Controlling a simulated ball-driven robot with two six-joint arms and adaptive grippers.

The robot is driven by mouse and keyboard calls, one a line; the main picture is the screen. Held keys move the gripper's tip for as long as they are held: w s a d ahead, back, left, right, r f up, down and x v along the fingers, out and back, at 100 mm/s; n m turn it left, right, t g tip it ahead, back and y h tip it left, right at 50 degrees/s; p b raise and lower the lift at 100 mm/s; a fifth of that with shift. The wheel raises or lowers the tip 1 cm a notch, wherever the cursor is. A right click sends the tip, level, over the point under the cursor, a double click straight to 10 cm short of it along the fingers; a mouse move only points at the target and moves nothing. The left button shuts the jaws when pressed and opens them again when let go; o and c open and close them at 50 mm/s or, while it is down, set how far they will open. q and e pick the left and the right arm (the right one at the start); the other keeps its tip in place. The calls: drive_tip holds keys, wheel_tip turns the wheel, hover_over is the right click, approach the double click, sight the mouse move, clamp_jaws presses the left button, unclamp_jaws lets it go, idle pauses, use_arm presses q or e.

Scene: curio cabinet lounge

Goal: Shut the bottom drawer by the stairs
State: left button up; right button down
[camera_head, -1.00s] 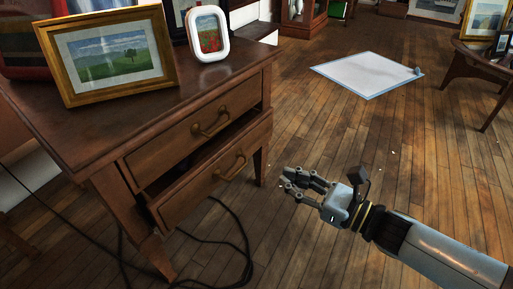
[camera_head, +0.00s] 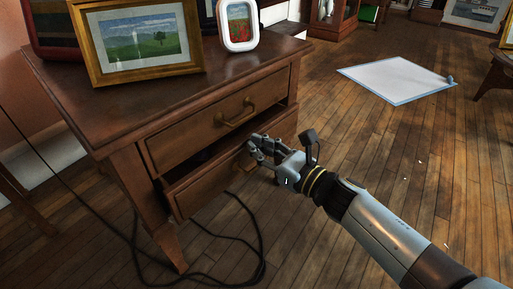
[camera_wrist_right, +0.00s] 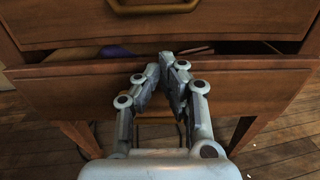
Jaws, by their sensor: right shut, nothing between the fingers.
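The bottom drawer (camera_head: 205,190) of a brown wooden side table is partly open. A dark gap shows above its front. The right wrist view shows the drawer front (camera_wrist_right: 75,90) and a little of the inside. My right gripper (camera_head: 253,146) is shut and empty, at the right part of the drawer front. In the right wrist view its fingertips (camera_wrist_right: 168,64) are by the front's top edge; whether they touch cannot be told. The fingers hide most of the drawer's handle. The upper drawer (camera_head: 215,130), with a brass-coloured handle, looks closed. My left gripper is not in view.
A gold-framed landscape picture (camera_head: 142,45) and a white-framed picture (camera_head: 238,25) stand on the tabletop (camera_head: 120,105). A black cable (camera_head: 258,245) lies looped on the floor. Open wooden floor and a flat white panel (camera_head: 395,80) lie to the right.

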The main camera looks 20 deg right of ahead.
drive_tip(key=shift+w+a, duration=0.15)
drive_tip(key=shift+w, duration=0.1)
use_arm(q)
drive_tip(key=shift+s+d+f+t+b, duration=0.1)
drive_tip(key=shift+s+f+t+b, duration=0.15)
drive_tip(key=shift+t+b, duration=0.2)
use_arm(e)
drive_tip(key=x, duration=0.2)
drive_tip(key=shift+w+a, duration=0.15)
drive_tip(key=shift+w, duration=0.1)
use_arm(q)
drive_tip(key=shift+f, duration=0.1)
